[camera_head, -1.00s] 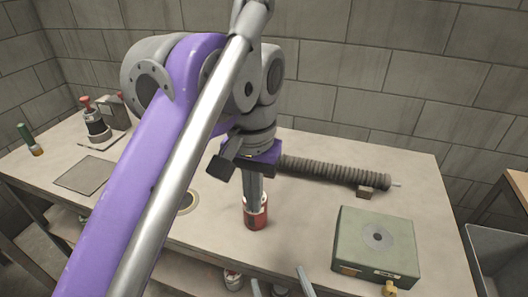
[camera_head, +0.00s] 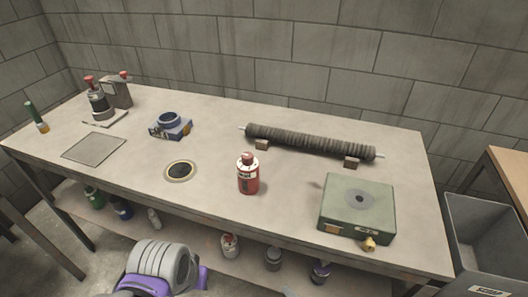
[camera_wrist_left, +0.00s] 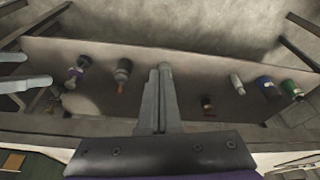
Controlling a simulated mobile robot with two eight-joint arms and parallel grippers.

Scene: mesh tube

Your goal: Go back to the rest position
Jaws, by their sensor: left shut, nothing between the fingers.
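My left gripper (camera_wrist_left: 160,100) shows in the left wrist view, its two fingers together with nothing between them. It points over the lower shelf (camera_wrist_left: 190,68) under the workbench. In the head view only a grey and purple part of my left arm shows at the bottom edge, low in front of the bench; the fingers are out of that view. Two grey fingers at the left edge of the left wrist view look like my right gripper (camera_wrist_left: 22,71), apart and empty. The red bottle (camera_head: 248,176) stands upright on the workbench (camera_head: 215,215), clear of both grippers.
A ribbed mesh tube (camera_head: 310,141) lies on two small blocks at the back. A green box (camera_head: 357,207) sits at the front right, a blue ring fixture (camera_head: 170,127) at left. Several bottles stand on the lower shelf. A grey bin (camera_head: 480,240) stands at right.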

